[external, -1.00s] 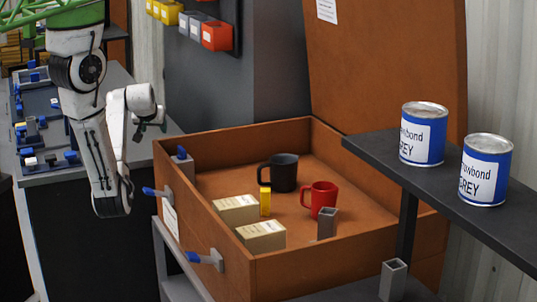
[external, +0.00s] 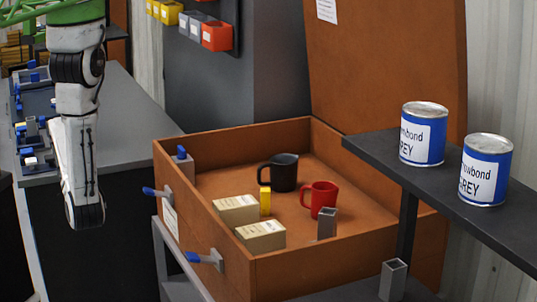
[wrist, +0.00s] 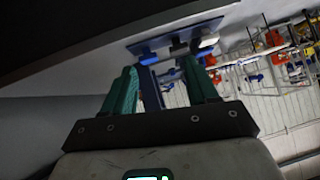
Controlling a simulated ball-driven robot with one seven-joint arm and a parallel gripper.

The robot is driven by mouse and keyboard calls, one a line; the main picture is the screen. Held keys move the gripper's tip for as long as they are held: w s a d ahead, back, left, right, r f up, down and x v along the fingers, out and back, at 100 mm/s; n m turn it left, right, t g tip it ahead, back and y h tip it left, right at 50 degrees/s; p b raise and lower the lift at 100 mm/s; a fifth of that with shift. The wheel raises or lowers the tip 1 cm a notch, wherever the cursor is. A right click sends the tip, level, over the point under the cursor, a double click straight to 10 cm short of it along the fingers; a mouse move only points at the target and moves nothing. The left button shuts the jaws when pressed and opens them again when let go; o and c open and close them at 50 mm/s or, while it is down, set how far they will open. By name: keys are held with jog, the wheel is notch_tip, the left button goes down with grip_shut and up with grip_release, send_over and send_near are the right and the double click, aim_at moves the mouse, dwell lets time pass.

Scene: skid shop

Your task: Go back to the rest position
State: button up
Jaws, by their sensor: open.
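My gripper (wrist: 160,78) shows in the wrist view with its two green fingers apart and no object held between them. Behind the fingers, a blue fixture (wrist: 160,48) on a grey surface shows tilted in that view; it is beyond the fingertips, and I cannot tell how far. In the external view my arm hangs folded down at the left, in front of the grey bench (external: 115,130) and left of the open brown crate (external: 205,270). The gripper itself is hidden there behind the arm.
The crate holds a black mug (external: 283,173), a red mug (external: 320,196), a yellow block (external: 265,201) and two beige boxes (external: 236,209) (external: 262,236). Blue-handled latches (external: 206,258) stick out from its side. Two blue cans (external: 423,135) (external: 486,170) stand on the dark shelf (external: 460,195).

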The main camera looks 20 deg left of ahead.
jog(key=s+d+f+m+g+h+p, duration=0.25)
jog(key=d+f+m, duration=0.2)
jog(key=d, duration=0.75)
jog(key=s+d+f+m+g+h+p, duration=0.1)
jog(key=s+d+f+m+h, duration=0.3)
jog(key=d, duration=0.9)
jog(key=s+d+r, duration=0.1)
jog(key=s+d, duration=0.3)
jog(key=d, duration=0.4)
jog(key=s+d+r+g+h, duration=0.1)
jog(key=s+d, duration=0.3)
jog(key=d, duration=0.4)
jog(key=shift+s+m+b, duration=0.3)
jog(key=shift+m+b, duration=0.05)
jog(key=shift+h, duration=0.25)
